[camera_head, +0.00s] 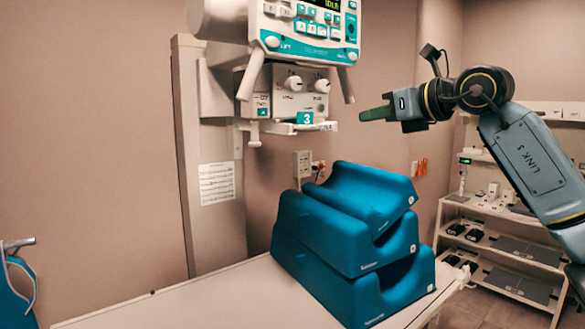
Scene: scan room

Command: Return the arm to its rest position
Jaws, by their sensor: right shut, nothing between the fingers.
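My right arm comes in from the right edge, raised in the air. Its gripper (374,114) points left and is shut and empty. It hangs clear above and to the right of the stacked blue cushions (345,240), near the right side of the scanner's control head (300,30), apart from both. My left gripper is not in view.
The blue cushions lie on a pale table (215,300). A column (185,150) carries the scanner head. A shelf rack (510,265) with several items stands at the right, behind my arm. A blue item (15,285) shows at the lower left edge.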

